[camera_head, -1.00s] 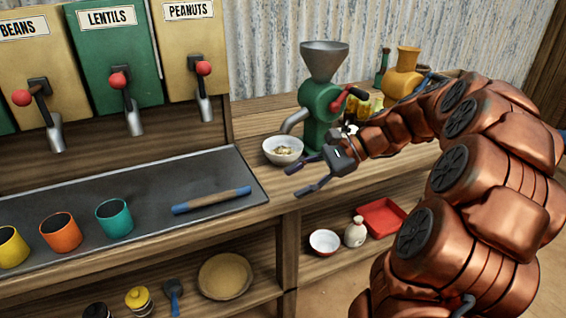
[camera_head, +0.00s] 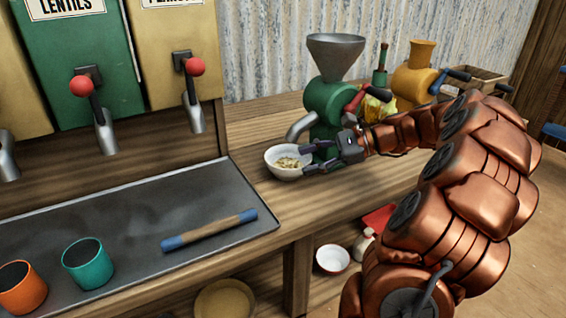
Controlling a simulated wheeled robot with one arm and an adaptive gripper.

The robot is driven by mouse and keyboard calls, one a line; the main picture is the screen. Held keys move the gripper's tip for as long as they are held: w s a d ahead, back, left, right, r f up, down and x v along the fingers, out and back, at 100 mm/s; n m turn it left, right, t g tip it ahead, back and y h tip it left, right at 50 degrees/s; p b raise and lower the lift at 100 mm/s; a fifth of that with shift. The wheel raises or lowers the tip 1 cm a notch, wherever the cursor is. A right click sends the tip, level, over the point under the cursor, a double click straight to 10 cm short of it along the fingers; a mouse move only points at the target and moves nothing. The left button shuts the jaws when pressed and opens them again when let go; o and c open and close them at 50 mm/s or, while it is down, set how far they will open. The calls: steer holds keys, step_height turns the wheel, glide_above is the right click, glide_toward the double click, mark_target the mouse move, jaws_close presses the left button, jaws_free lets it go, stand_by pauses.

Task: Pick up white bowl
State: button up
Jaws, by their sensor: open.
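A white bowl (camera_head: 276,168) with tan bits in it stands on the wooden counter, under the spout of the green grinder (camera_head: 325,108). My gripper (camera_head: 308,159) comes from the right and is open. Its dark fingers are at the bowl's right side, one near the far rim and one near the front right rim. I cannot tell whether they touch it.
A yellow grinder (camera_head: 415,75) stands behind my arm. Dispensers with red-knobbed levers hang at upper left.

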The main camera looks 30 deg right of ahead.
mark_target(280, 170)
steer(key=shift+f+b+x, duration=0.2)
steer(key=shift+b+x, duration=0.5)
steer(key=shift+x, duration=2.7)
steer(key=shift+s, duration=0.1)
jaws_close()
